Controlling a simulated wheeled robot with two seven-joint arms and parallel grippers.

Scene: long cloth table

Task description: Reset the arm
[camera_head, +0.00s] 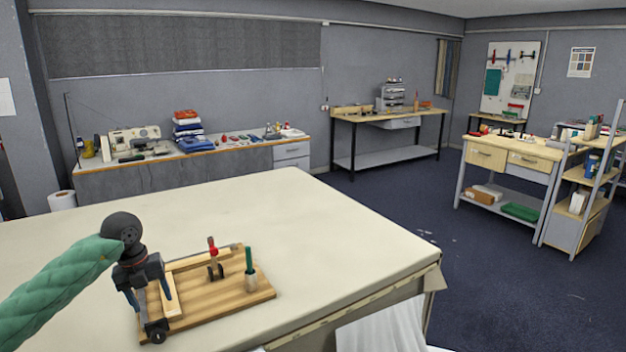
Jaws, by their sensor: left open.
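My left arm (62,286) comes in from the left in a green quilted sleeve. Its dark gripper (150,300) points down over the left part of a wooden board (225,300) on the cloth table (330,222). The gripper is open, and I see nothing held in it. Its wrist and fingers hide part of the board's left side. A red-topped piece (212,250) and a green-handled tool in a pale holder (250,270) stand upright on the board, to the right of the gripper. My right gripper is not in view.
The table is bare behind and to the right of the board. White cloth (385,328) hangs at its front right edge. A side bench with a sewing machine (135,141), a black-legged bench (385,120) and a drawer workbench (510,160) stand farther off.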

